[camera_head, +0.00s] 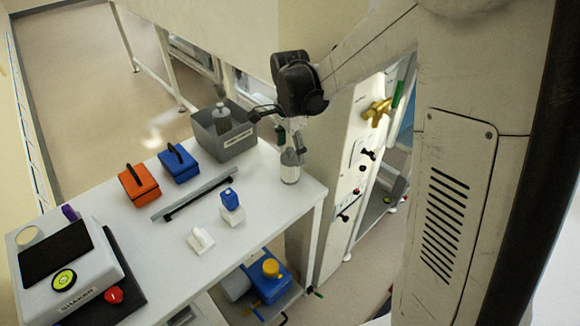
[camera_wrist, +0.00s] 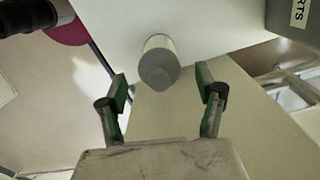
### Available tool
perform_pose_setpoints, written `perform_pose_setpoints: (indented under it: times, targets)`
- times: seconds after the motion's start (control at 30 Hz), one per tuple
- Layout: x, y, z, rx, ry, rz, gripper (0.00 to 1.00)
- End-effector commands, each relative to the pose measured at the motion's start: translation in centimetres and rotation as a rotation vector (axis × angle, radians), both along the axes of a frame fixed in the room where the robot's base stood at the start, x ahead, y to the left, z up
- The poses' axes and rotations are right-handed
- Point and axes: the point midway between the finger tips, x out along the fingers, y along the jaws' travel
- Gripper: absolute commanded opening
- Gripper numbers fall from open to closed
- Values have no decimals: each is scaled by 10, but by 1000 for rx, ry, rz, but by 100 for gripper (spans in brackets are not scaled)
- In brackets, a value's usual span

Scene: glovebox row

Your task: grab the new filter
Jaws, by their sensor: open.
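A filter, a pale cylinder with a grey top (camera_head: 290,168), stands upright near the right end of the white bench (camera_head: 262,190). In the wrist view the filter (camera_wrist: 158,55) is seen from above, just beyond and between the fingertips. My gripper (camera_head: 290,137) points down over it. Its green-padded fingers are open and empty in the wrist view (camera_wrist: 162,92), one to each side of the filter. I see no clear contact. A similar grey-topped cylinder (camera_head: 221,120) stands in the grey bin (camera_head: 238,144).
The labelled bin also shows in the wrist view (camera_wrist: 292,42), right of the filter. Blue (camera_head: 179,163) and orange (camera_head: 139,184) cases, a dark rail (camera_head: 195,194), a blue-topped block (camera_head: 231,207) and a shaker (camera_head: 70,270) stand on the bench. A valve panel (camera_head: 345,180) is right of the bench.

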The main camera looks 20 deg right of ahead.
Motion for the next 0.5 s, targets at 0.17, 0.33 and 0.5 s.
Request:
perform_pose_setpoints:
  times: [0.17,0.33,0.5]
  targets:
    - [0,0,-21,0,0,0,67]
    - [-1,0,-27,0,0,0,67]
    - [-1,0,-27,0,0,0,66]
